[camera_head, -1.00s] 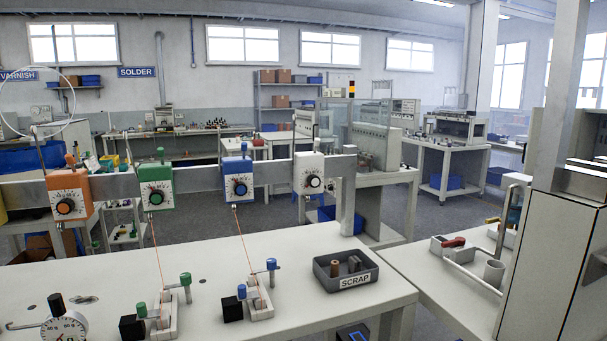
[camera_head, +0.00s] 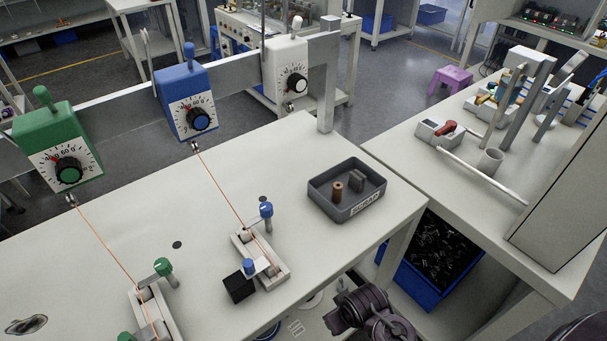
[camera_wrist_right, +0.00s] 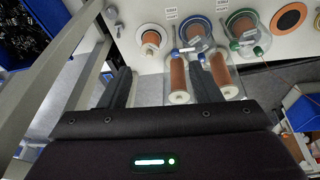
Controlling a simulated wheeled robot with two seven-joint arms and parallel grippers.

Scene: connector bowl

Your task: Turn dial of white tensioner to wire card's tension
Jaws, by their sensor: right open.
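The white tensioner (camera_head: 285,62) hangs on the grey rail at the right of the blue one, in the head view. Its front has a black dial (camera_head: 295,84) with a pale centre and a scale too small to read. No wire is seen running from it. My right gripper (camera_wrist_right: 160,78) is open and empty in the right wrist view, its two dark fingers apart below the spools. A dark part of my right arm shows at the bottom of the head view, away from the tensioner. My left gripper is not in view. I cannot pick out the wire card.
A blue tensioner (camera_head: 187,98) and a green tensioner (camera_head: 58,143) each have an orange wire running down to the bench. A grey scrap tray (camera_head: 322,205) sits at the bench's right. Several wire spools (camera_wrist_right: 179,80) with small labels show in the wrist view. A blue bin (camera_head: 400,270) stands below.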

